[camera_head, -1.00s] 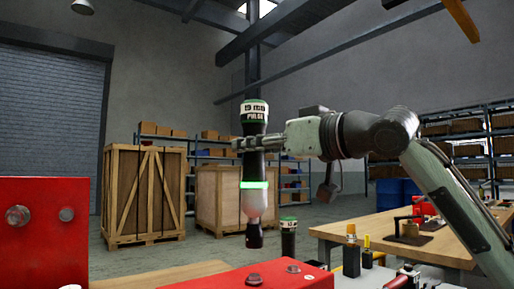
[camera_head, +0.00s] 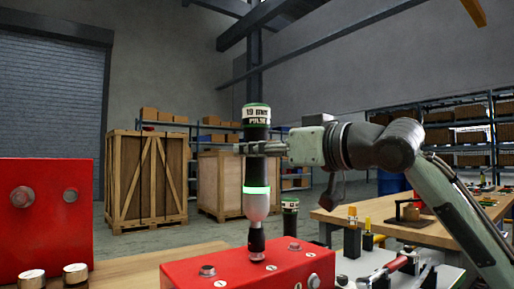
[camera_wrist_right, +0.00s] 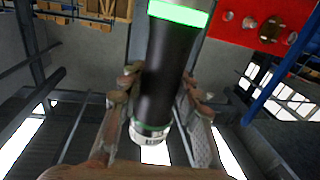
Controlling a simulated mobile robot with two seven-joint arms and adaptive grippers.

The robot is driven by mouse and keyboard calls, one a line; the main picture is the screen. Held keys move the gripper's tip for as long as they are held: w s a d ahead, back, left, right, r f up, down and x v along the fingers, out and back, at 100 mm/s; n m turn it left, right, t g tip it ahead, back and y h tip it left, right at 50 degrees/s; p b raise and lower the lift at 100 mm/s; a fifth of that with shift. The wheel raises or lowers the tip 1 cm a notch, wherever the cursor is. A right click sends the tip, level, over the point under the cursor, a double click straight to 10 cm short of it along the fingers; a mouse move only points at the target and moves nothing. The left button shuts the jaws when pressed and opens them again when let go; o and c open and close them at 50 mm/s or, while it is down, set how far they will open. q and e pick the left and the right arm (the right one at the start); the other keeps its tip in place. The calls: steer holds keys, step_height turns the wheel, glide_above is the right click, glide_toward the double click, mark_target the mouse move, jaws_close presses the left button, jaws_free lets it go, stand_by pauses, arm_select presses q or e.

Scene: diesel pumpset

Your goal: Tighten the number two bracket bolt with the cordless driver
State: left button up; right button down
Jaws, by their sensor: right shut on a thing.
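The cordless driver (camera_head: 257,204) is black and silver with a lit green ring and a white label at its top. My right gripper (camera_head: 256,148) is shut around its body and holds it upright, nose down. The right wrist view also shows the driver (camera_wrist_right: 166,70) between both fingers (camera_wrist_right: 158,95). Its nose meets the middle bolt position on the red bracket (camera_head: 190,284), by a small mark that looks like a 2. The bolt head there is mostly hidden, so full seating cannot be told. Another bolt (camera_head: 207,270) is left and one (camera_head: 294,246) right. My left gripper is out of view.
An upright red block (camera_head: 45,235) with bolts stands at left, with two metal cylinders (camera_head: 76,273) before it. A dark cylinder (camera_head: 290,217) stands behind the bracket. A workbench (camera_head: 345,216) with tools is at right. Crates (camera_head: 147,180) stand farther back.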

steer(key=shift+r+p, duration=0.2)
steer(key=shift+p, duration=0.55)
stand_by(0.6)
steer(key=shift+f, duration=0.5)
stand_by(0.6)
steer(key=shift+r+p, duration=0.15)
steer(key=shift+p, duration=0.3)
steer(key=shift+f, duration=0.55)
stand_by(1.0)
steer(key=shift+f, duration=0.3)
stand_by(1.7)
